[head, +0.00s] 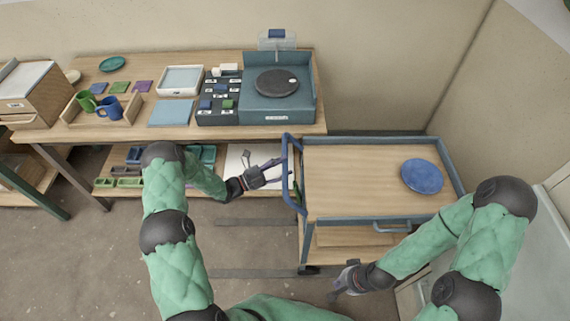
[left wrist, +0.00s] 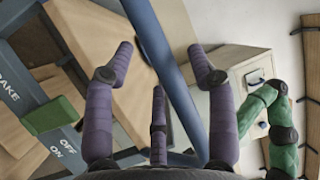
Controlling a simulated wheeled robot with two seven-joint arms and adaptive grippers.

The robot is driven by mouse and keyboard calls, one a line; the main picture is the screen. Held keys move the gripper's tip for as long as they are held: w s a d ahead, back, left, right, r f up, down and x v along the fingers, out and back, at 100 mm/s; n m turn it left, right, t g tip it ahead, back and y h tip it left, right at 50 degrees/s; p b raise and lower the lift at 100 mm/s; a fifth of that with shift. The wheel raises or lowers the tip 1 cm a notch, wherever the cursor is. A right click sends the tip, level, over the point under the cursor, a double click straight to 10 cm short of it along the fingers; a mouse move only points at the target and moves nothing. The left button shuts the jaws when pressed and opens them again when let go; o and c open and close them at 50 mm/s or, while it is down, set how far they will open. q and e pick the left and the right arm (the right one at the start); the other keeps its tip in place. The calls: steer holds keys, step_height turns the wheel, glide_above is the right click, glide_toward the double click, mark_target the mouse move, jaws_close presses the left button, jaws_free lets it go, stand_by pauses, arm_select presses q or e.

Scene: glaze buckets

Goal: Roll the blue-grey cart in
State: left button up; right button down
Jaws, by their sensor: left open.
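The blue-grey cart (head: 380,139) with a wooden top stands right of the workbench, and a blue handle (head: 287,175) rises at its left end. My left gripper (head: 276,172) is at that handle, open. In the left wrist view the blue bar (left wrist: 155,45) runs between the spread purple fingers of my left gripper (left wrist: 160,65); I cannot tell whether they touch it. A green brake lever (left wrist: 55,115) shows beside a panel marked BRAKE, OFF and ON. My right gripper (head: 345,283) is low at the cart's front; its finger opening is unclear.
A blue plate (head: 422,176) lies on the cart top. The workbench (head: 225,133) holds a turntable (head: 277,83), mugs, trays and small blocks. A lower shelf with small containers is under it. A wall stands right of the cart. Floor (head: 90,260) is open in front of the bench.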

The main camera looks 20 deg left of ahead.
arm_select(q)
steer(key=shift+w+d+r, duration=0.1)
steer(key=shift+w+d, duration=0.3)
steer(key=shift+d, duration=0.1)
jaws_close()
